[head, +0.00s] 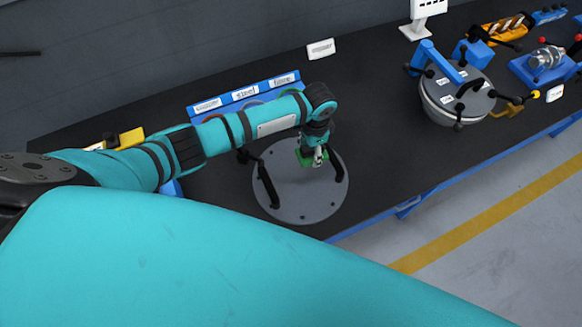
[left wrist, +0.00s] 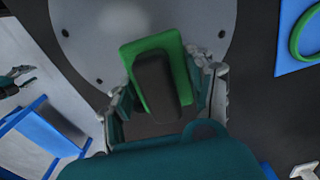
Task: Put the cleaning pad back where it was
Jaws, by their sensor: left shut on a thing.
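The cleaning pad is a green block (left wrist: 187,75) with a black grip on top. My left gripper (left wrist: 165,98) is shut on the black grip in the left wrist view. In the head view, the pad's green edge (head: 306,159) shows under my left gripper (head: 316,154), over a round grey flanged plate (head: 300,205) with black handles. I cannot tell whether the pad touches the plate. A blue holder (head: 224,99) with several white labels stands behind my left arm, which hides part of it. A small gripper at the left wrist view's left edge looks like my right one (left wrist: 22,82).
A grey lidded vessel (head: 438,105) with black knobs stands to the right on the black bench. A blue fixture (head: 535,70) and an orange tray (head: 498,28) are farther right. The bench between plate and vessel (head: 375,120) is clear. A white label (head: 321,49) stands behind.

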